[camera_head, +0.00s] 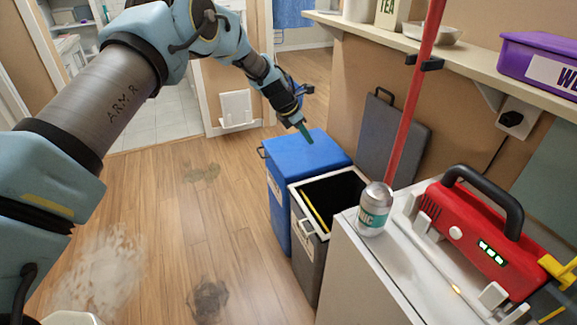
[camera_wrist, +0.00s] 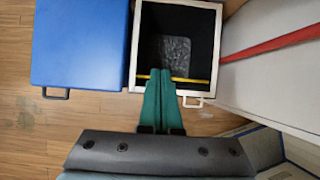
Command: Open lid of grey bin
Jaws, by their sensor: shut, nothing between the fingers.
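The grey bin (camera_head: 307,245) stands open, with a white rim and a dark inside. A dark grey panel with a handle (camera_head: 393,138) stands upright behind it against the wall and looks like its raised lid; I cannot see the hinge. In the wrist view the bin's white rim (camera_wrist: 135,50) frames a black inside with a pale patch at the bottom. My gripper (camera_head: 305,134) has green fingers, shut together and empty. In the head view they appear over the blue bin's lid; in the wrist view the fingertips (camera_wrist: 160,72) overlap the grey bin's opening near its handle side.
A closed blue bin (camera_head: 308,152) stands beside the grey one; it also shows in the wrist view (camera_wrist: 80,42). A white cabinet (camera_head: 350,270) holds a can (camera_head: 374,210) and a red device (camera_head: 475,230). A red pole (camera_head: 412,105) rises nearby.

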